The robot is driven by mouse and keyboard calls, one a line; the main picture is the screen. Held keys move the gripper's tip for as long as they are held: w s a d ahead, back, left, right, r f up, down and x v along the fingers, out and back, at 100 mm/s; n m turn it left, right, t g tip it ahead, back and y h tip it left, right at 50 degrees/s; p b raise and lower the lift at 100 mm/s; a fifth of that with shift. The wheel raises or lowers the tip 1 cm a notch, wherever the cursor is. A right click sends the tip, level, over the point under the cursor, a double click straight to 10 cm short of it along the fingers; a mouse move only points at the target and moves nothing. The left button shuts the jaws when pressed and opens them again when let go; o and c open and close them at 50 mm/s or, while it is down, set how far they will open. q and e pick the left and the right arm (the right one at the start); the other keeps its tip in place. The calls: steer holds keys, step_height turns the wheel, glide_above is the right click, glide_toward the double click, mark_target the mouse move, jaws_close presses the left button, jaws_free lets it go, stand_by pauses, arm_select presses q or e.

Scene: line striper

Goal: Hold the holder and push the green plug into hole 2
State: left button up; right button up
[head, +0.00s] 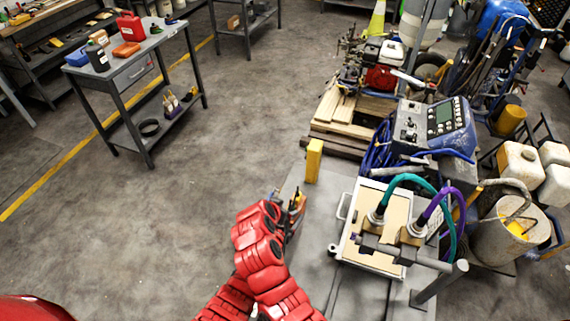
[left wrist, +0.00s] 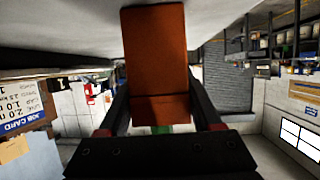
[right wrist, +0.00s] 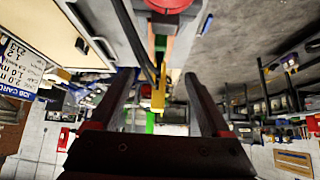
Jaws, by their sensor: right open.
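In the left wrist view an orange-red block (left wrist: 153,55), apparently the holder, sits between the fingers of my left gripper (left wrist: 156,90), which look closed on its sides. Its holes do not show. A small green bit (left wrist: 160,128) shows just under the block; I cannot tell whether it is the green plug. My right gripper (right wrist: 160,76) is open, with nothing clearly held. Beyond its fingers, narrow green (right wrist: 160,42) and orange parts show near the top. In the head view my red arms overlap, and the grippers (head: 291,207) are small and partly hidden above the grey table.
A yellow block (head: 314,160) stands at the grey table's far edge. A white-framed box (head: 345,240) with teal and purple hoses is to the right. A control console (head: 435,125) and wooden pallet (head: 345,108) lie beyond. Open floor is on the left.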

arm_select(q)
steer(key=o, duration=0.4)
steer(key=shift+s+a, duration=0.1)
steer(key=shift+s, duration=0.05)
